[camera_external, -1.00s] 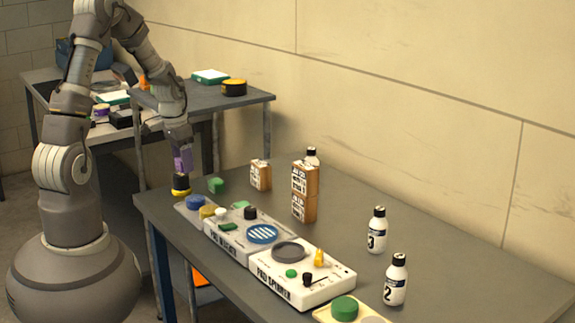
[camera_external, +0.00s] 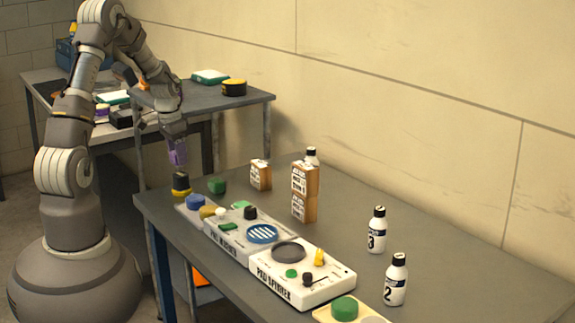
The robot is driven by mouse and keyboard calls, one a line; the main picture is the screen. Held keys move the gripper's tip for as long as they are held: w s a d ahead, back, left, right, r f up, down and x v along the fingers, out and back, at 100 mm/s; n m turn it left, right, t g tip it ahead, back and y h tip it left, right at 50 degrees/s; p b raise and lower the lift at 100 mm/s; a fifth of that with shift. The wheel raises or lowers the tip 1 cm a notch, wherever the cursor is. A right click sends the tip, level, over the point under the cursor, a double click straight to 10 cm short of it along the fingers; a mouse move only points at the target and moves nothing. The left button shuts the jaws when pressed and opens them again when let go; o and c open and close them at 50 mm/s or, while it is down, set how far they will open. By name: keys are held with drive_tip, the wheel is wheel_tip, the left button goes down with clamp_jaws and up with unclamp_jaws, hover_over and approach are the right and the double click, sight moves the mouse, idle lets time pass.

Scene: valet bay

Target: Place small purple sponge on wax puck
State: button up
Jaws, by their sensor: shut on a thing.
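My gripper (camera_external: 176,142) is shut on the small purple sponge (camera_external: 178,157), which points downward. The sponge hangs above the left corner of the front table, apart from what lies below it. Under it stands a small round piece with a black top and a yellow base (camera_external: 181,190). This may be the wax puck, but I cannot tell for sure. The fingertips are small and partly hidden around the sponge.
White machines (camera_external: 300,279) line the table's front edge. Brown boxes (camera_external: 304,193) and white bottles (camera_external: 377,232) stand farther right.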

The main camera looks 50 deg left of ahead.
drive_tip(key=shift+w+a, duration=0.2)
drive_tip(key=shift+w, duration=0.1)
drive_tip(key=shift+f+b, duration=0.8)
drive_tip(key=shift+f, duration=0.95)
drive_tip(key=shift+f, duration=0.2)
drive_tip(key=o, duration=1)
drive_tip(key=shift+r, duration=0.1)
